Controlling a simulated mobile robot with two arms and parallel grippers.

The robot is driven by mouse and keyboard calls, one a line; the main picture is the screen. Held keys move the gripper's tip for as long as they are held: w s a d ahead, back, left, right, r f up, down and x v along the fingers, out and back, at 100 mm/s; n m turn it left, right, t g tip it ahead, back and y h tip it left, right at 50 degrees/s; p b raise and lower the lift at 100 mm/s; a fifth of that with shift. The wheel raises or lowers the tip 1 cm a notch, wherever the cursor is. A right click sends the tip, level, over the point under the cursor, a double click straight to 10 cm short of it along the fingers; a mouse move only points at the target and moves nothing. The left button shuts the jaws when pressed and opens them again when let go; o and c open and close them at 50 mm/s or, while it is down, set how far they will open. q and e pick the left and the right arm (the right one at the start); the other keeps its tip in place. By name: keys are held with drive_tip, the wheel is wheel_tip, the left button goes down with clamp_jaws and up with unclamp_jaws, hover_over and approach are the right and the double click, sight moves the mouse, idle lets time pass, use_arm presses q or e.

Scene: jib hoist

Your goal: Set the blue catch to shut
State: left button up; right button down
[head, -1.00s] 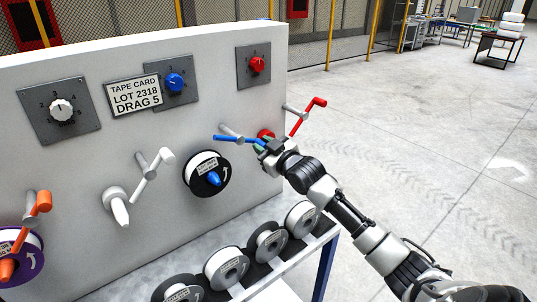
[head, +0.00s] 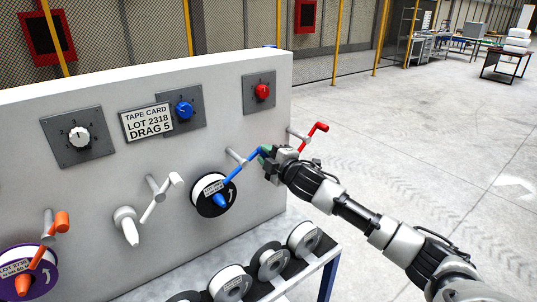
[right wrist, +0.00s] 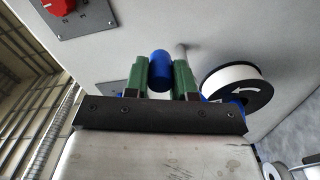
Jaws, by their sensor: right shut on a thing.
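The blue catch (head: 243,165) is a blue lever on a grey post on the pale panel, just above a black-rimmed spool (head: 203,207). Its lever slants from upper right to lower left, its lower end in front of the spool. My right gripper (head: 267,154) is at the catch's upper right end, partly hiding it. In the right wrist view, the green fingers (right wrist: 160,76) are shut on the blue knob (right wrist: 159,68) of the catch. The spool (right wrist: 238,84) shows to the right there. Whether the lever touches the spool is unclear. My left gripper is out of view.
A red catch (head: 313,137) stands close to the right of my gripper. A white catch (head: 160,197) and an orange catch (head: 56,226) are to the left. Dials and a tape card (head: 148,122) are above. Several spools (head: 272,262) lie on the shelf below.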

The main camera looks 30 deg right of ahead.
drive_tip(key=shift+a+r+n+p, duration=0.25)
drive_tip(key=shift+r+n+p, duration=0.1)
drive_tip(key=shift+n, duration=0.5)
drive_tip(key=shift+a+r+n+p, duration=0.25)
drive_tip(key=shift+r+n+p, duration=0.1)
drive_tip(key=shift+n, duration=0.5)
drive_tip(key=c, duration=0.9)
unclamp_jaws()
drive_tip(key=shift+a, duration=0.1)
drive_tip(key=shift+c, duration=0.2)
drive_tip(key=s+b, duration=0.5)
drive_tip(key=s, duration=0.5)
drive_tip(key=shift+s+d, duration=0.4)
